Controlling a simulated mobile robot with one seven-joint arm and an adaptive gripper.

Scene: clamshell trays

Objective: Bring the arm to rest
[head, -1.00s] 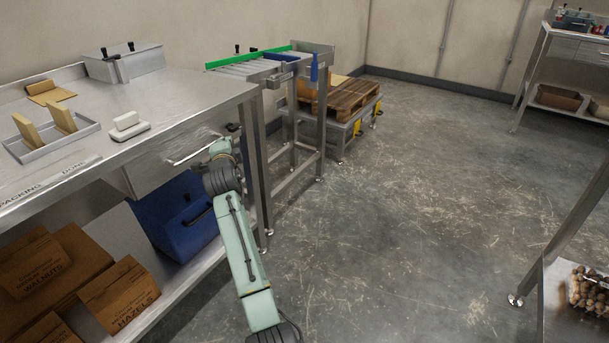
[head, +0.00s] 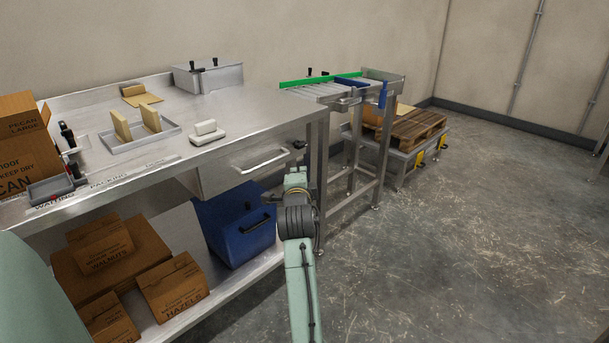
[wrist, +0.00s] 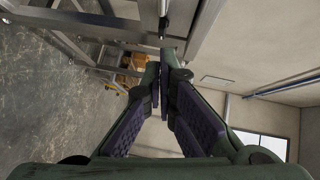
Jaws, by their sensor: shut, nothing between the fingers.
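My arm (head: 303,285) rises from the bottom of the head view, its end beside the right end of the steel workbench (head: 232,110), near the drawer handle (head: 263,158). The fingers cannot be made out in the head view. In the wrist view my gripper (wrist: 164,68) has its two green fingers with purple pads closed together at the tips, with nothing between them. Steel framework shows beyond the tips in that view; whether they touch it cannot be told.
A tray (head: 130,141) with tan packs and a white clamshell (head: 206,133) lie on the bench. Below are cartons (head: 172,287) and a blue bin (head: 237,228). A roller conveyor (head: 318,91) and pallet (head: 415,130) stand behind. Floor to the right is clear.

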